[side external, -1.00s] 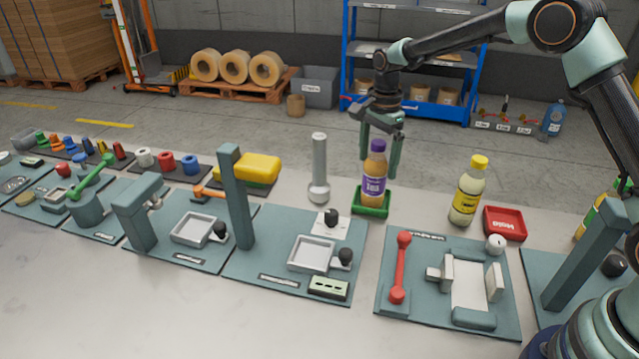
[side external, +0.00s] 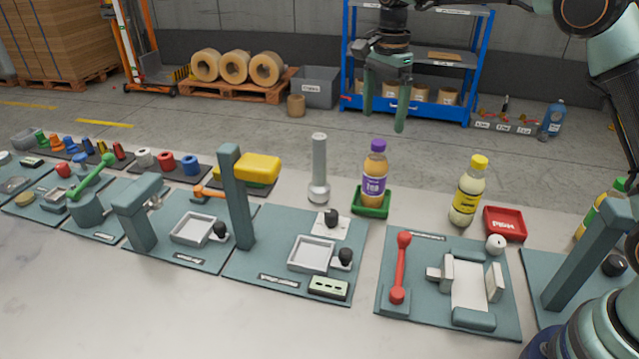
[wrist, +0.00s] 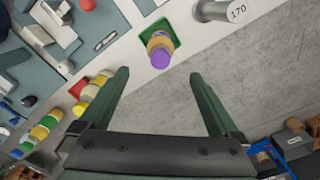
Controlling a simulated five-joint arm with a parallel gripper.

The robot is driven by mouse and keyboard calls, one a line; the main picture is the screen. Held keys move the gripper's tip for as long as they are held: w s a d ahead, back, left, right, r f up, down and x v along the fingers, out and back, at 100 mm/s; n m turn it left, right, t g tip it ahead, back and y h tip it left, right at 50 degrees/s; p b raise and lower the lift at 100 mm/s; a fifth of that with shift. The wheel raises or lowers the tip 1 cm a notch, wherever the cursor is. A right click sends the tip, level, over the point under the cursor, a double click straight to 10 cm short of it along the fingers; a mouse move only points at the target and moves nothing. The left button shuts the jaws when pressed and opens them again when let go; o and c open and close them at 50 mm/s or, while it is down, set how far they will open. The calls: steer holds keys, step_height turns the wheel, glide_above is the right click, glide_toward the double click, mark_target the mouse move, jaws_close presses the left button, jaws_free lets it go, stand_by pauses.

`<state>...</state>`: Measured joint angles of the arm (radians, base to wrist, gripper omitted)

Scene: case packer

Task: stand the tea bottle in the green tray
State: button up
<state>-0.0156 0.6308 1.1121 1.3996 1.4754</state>
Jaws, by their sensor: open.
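The tea bottle (side external: 374,175), with a purple cap and a purple label, stands upright in the green tray (side external: 371,210). In the wrist view the bottle (wrist: 160,52) shows from above, with the green tray (wrist: 149,30) around its base. My gripper (side external: 385,120) is open and empty. It is raised above and behind the bottle, clear of it. In the wrist view the two fingers of my gripper (wrist: 160,75) are spread wide with nothing between them.
A yellow-capped bottle (side external: 467,192) stands right of the green tray, beside a red tray (side external: 504,223). A grey post (side external: 319,168) stands to the left. A fixture with a red lever (side external: 400,268) lies in front. The air around my gripper is clear.

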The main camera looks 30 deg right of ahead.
steer(key=shift+s+r, duration=0.1)
steer(key=shift+r, duration=0.55)
steer(key=s+r+n+t, duration=0.3)
steer(key=s+r+n, duration=0.35)
steer(key=s, duration=0.35)
steer(key=s+f+n+t, duration=0.1)
steer(key=s+f+n, duration=0.1)
steer(key=s+n, duration=0.3)
steer(key=s+f+n+t, duration=0.1)
steer(key=s+f+n, duration=0.1)
steer(key=s+n, duration=0.3)
steer(key=s, duration=0.2)
steer(key=shift+s+d+f+t, duration=0.25)
steer(key=shift+s+d+t, duration=0.05)
steer(key=shift+d, duration=0.1)
